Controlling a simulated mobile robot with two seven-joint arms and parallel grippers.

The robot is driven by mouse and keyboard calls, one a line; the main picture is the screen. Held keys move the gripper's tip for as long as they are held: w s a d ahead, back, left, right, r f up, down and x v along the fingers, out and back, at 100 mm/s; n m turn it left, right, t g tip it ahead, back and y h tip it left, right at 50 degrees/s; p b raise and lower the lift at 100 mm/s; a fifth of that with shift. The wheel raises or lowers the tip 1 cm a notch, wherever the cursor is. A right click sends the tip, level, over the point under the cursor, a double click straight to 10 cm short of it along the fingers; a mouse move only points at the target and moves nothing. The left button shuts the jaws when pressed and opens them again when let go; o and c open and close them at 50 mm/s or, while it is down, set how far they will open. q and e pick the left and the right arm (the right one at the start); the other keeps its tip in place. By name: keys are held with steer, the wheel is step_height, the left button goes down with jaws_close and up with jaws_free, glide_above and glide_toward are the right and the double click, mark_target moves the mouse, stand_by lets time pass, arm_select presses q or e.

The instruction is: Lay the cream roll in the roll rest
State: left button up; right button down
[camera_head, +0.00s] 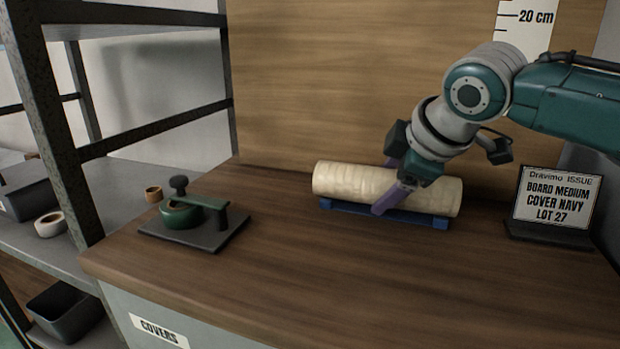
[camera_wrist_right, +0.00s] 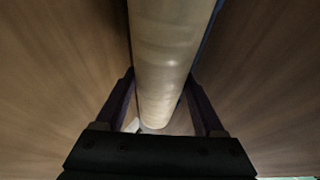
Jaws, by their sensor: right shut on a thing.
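The cream roll (camera_head: 344,182) lies lengthwise over the blue roll rest (camera_head: 345,210) at the back of the wooden bench. My right gripper (camera_head: 384,188) is shut on the roll near its middle, with purple fingers on its front and back sides. In the right wrist view the roll (camera_wrist_right: 168,60) runs between the two fingers (camera_wrist_right: 160,105). The roll hides most of the rest, so I cannot tell whether it is fully seated or just above it. My left gripper is not in view.
A sign (camera_head: 552,203) stands at the right. A metal shelf (camera_head: 60,130) is at the left. The front middle of the bench is clear.

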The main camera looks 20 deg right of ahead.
steer(key=shift+c, duration=0.7)
jaws_free()
steer(key=shift+r, duration=0.1)
steer(key=shift+o, duration=0.7)
steer(key=shift+s+r, duration=0.3)
steer(key=p+v, duration=0.2)
steer(key=v, duration=0.7)
steer(key=shift+r, duration=0.15)
